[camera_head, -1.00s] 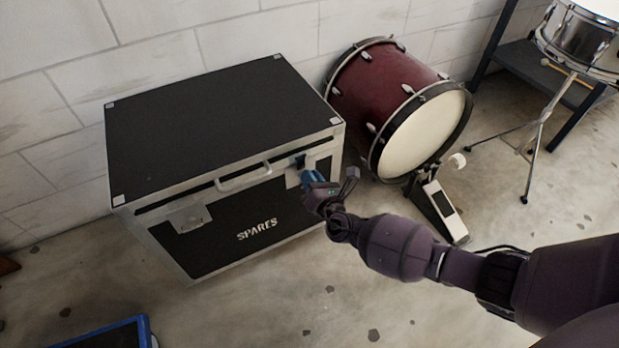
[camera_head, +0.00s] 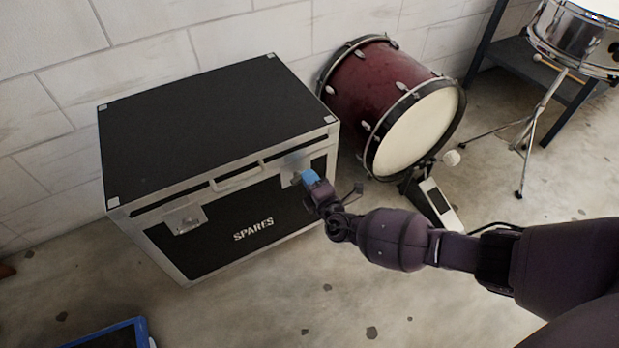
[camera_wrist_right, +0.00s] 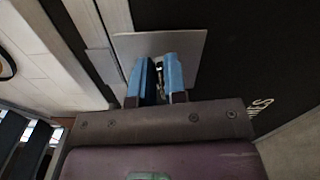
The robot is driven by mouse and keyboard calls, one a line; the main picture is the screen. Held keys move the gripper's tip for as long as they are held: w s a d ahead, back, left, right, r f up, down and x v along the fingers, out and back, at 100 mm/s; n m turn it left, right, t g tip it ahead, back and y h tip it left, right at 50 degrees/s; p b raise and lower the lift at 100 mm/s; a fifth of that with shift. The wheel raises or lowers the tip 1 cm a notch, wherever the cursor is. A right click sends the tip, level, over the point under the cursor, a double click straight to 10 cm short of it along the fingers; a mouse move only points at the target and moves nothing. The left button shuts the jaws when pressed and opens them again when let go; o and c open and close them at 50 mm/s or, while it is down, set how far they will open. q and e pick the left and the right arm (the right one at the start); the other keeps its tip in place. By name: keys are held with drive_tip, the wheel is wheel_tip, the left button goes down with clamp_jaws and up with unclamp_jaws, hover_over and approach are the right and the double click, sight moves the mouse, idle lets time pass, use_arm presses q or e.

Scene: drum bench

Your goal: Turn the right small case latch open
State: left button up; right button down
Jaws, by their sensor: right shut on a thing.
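The black SPARES case (camera_head: 215,130) with metal edges stands on the floor against the wall, lid down. Its right latch is a metal plate on the front face, mostly hidden behind my right gripper (camera_head: 307,178) in the head view. In the right wrist view the latch plate (camera_wrist_right: 195,45) lies behind the blue fingers of my right gripper (camera_wrist_right: 158,78). The fingers are shut on the small latch piece (camera_wrist_right: 159,70), which shows as a thin sliver between them. The left latch (camera_head: 185,220) is seen on the case front. My left gripper is not in view.
A case handle (camera_head: 240,177) sits between the latches. A dark red bass drum (camera_head: 390,105) with a pedal (camera_head: 440,203) stands right of the case. A snare drum (camera_head: 575,40) is far right. A blue-edged item (camera_head: 115,335) lies at lower left.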

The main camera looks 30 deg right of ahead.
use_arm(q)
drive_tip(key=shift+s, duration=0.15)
use_arm(e)
drive_tip(key=shift+f+m, duration=0.2)
drive_tip(key=shift+m, duration=0.9)
drive_tip(key=c, duration=1.2)
unclamp_jaws()
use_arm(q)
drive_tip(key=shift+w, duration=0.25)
use_arm(e)
drive_tip(key=shift+o, duration=0.2)
drive_tip(key=shift+s, duration=0.1)
use_arm(q)
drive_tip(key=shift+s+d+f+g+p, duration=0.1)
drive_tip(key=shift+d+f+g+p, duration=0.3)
drive_tip(key=shift+p, duration=0.55)
use_arm(e)
drive_tip(key=s, duration=1)
drive_tip(key=shift+s+d, duration=0.2)
drive_tip(key=shift+s, duration=0.15)
